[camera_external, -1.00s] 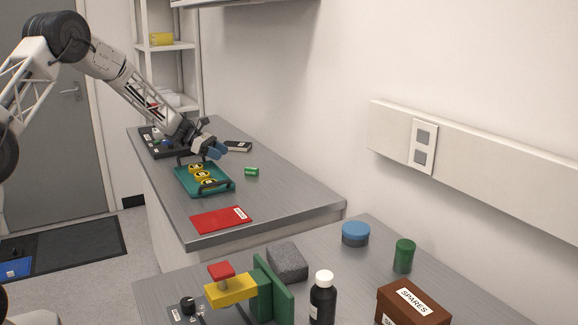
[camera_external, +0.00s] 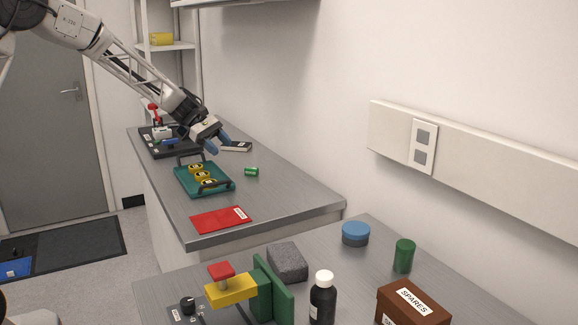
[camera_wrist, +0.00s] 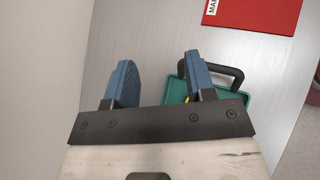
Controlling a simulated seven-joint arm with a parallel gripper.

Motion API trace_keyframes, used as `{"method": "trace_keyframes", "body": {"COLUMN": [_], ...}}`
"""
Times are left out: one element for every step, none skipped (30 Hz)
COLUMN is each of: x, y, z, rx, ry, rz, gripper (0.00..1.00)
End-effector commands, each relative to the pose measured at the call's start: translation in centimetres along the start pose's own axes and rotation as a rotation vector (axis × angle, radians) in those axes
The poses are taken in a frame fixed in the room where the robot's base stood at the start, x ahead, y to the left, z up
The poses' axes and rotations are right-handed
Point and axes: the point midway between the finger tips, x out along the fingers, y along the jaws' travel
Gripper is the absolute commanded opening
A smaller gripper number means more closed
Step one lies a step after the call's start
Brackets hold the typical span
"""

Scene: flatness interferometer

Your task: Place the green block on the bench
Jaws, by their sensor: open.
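The small green block (camera_external: 251,171) lies on the grey bench (camera_external: 292,200), to the right of the teal tray (camera_external: 190,191). My gripper (camera_external: 217,143) is open and empty above the bench, up and left of the block in the external view and apart from it. The green block does not show in the wrist view. There the tray (camera_wrist: 262,92) lies partly behind the right finger.
The tray has dark handles and holds yellow pieces. A red mat (camera_external: 222,221) lies nearer the bench's front end. A dark board with small parts (camera_external: 180,151) and a small labelled device (camera_external: 236,146) lie farther back. Bare bench surrounds the block.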

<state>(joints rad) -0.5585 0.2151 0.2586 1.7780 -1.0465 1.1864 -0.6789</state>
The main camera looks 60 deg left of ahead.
Motion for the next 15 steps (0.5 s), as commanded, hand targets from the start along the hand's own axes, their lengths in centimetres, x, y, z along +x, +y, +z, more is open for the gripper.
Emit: {"method": "trace_keyframes", "body": {"x": [0.3, 0.4, 0.7, 0.8, 0.9, 1.1, 1.1, 1.2, 1.4, 1.4, 1.4, 1.5, 1.6, 1.6, 1.6], "y": [-1.1, -1.8, -2.7, -3.3, -4.1, -5.0, -5.7, -6.4, -7.4, -8.1, -8.8, -9.9, -10.6, -11.4, -12.4], "z": [1.8, 2.6, 3.8, 4.5, 5.3, 6.4, 7.2, 7.9, 8.9, 9.7, 10.3, 11.3, 11.9, 12.6, 13.4], "rx": [0.041, 0.066, 0.100, 0.125, 0.152, 0.185, 0.212, 0.238, 0.273, 0.300, 0.326, 0.362, 0.389, 0.415, 0.450], "ry": [0.015, 0.026, 0.039, 0.049, 0.060, 0.073, 0.083, 0.092, 0.105, 0.114, 0.124, 0.136, 0.145, 0.155, 0.166], "rz": [-0.021, -0.035, -0.052, -0.065, -0.078, -0.095, -0.108, -0.120, -0.138, -0.150, -0.163, -0.179, -0.192, -0.203, -0.220], "gripper": [0.50, 0.50, 0.50, 0.50, 0.50, 0.50, 0.50, 0.50, 0.50, 0.50, 0.50, 0.50, 0.50, 0.50, 0.50]}}
